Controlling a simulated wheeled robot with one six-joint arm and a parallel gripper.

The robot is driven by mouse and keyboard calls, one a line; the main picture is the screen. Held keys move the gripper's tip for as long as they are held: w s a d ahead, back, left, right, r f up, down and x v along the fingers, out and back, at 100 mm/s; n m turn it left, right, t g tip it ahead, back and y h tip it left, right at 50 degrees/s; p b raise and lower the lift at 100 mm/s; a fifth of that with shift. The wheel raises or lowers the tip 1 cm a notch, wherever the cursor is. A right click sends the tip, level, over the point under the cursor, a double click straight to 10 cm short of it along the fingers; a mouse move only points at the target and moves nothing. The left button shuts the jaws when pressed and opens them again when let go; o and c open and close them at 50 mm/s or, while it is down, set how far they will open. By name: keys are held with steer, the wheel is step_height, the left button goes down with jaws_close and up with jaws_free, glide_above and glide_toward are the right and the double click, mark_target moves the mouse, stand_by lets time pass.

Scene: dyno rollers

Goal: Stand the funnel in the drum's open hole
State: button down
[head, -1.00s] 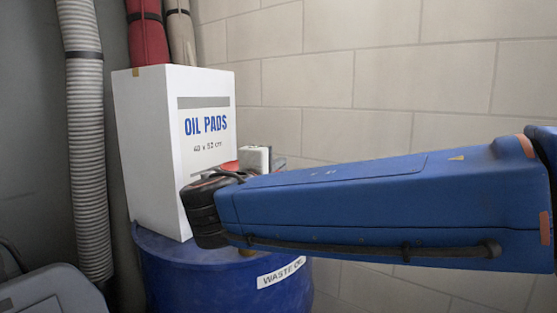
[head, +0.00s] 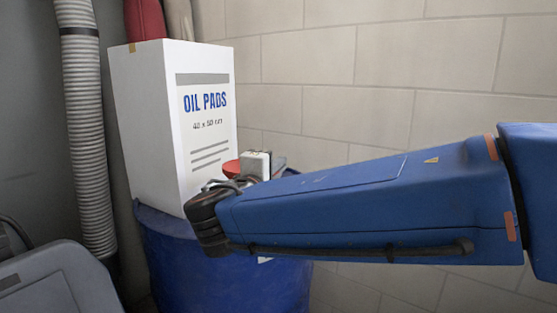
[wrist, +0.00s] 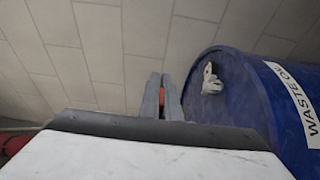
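The red funnel (head: 231,168) shows only in part in the head view, behind my wrist and beside the white box. In the wrist view, a small red piece (wrist: 161,98) sits between the two grey fingers of my gripper (wrist: 161,94), which look closed on it. The rest of the funnel is hidden. The blue waste oil drum (head: 225,282) stands below my arm in the head view. In the wrist view the drum (wrist: 255,105) is to the right of the fingers and apart from them. A pale fitting (wrist: 211,80) is on its end face; I cannot make out the open hole.
A tall white oil pads box (head: 160,130) rises at the drum, left of my wrist. A grey ribbed hose (head: 84,140) hangs at the left, above a grey machine (head: 50,290). A block wall (head: 400,60) closes the back. Free space lies right of the drum.

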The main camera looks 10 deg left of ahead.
steer(key=shift+f, duration=1.4)
steer(key=c, duration=1.9)
jaws_free()
steer(key=shift+s, duration=0.1)
